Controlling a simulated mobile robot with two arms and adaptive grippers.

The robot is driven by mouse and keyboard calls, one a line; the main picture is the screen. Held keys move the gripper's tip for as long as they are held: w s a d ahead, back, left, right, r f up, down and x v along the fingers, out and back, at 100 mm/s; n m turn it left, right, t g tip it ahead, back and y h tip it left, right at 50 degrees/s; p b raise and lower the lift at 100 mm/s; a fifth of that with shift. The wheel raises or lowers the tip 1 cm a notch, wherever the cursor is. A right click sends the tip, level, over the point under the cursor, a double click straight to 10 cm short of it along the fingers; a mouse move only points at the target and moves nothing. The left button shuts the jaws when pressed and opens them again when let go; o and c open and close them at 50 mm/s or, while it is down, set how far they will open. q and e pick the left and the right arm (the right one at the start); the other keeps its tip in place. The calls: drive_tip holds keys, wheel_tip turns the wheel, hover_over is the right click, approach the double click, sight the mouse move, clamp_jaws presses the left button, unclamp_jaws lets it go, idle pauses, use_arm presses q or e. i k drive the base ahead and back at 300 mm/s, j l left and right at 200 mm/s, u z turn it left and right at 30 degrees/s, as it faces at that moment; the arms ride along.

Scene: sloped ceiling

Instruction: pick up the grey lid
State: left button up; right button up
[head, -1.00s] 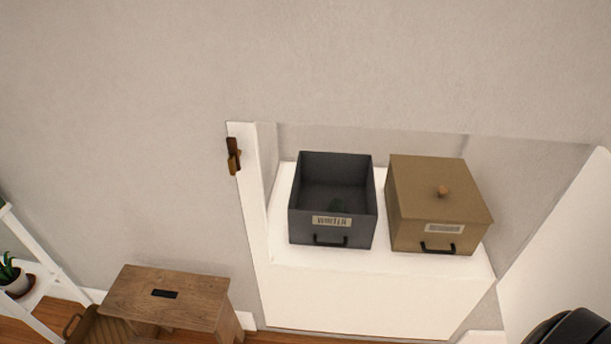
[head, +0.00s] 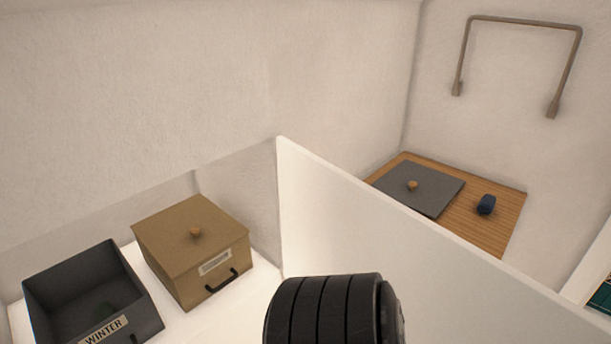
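The grey lid (head: 429,193) is a flat dark grey square with a small round wooden knob (head: 412,185). It lies on a wooden surface (head: 491,227) at the right, behind a white partition; the partition hides part of that surface. The open dark grey box (head: 67,285) labelled WINTER stands at the lower left with something dark green inside. A black rounded part of my own arm shows at the bottom middle, but neither gripper is in view.
A tan box (head: 187,246) with its lid on stands beside the grey box on a white shelf. The white partition (head: 370,240) rises between the boxes and the wooden surface. A small dark blue object (head: 486,205) lies right of the lid. A metal rail (head: 521,24) is on the wall above.

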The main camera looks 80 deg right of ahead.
sight(426, 190)
drive_tip(key=z, duration=3.3)
drive_tip(key=u, duration=2.25)
drive_tip(key=z, duration=2.25)
drive_tip(key=k+l, duration=0.1)
drive_tip(key=l, duration=0.9)
drive_tip(key=k+u, duration=0.05)
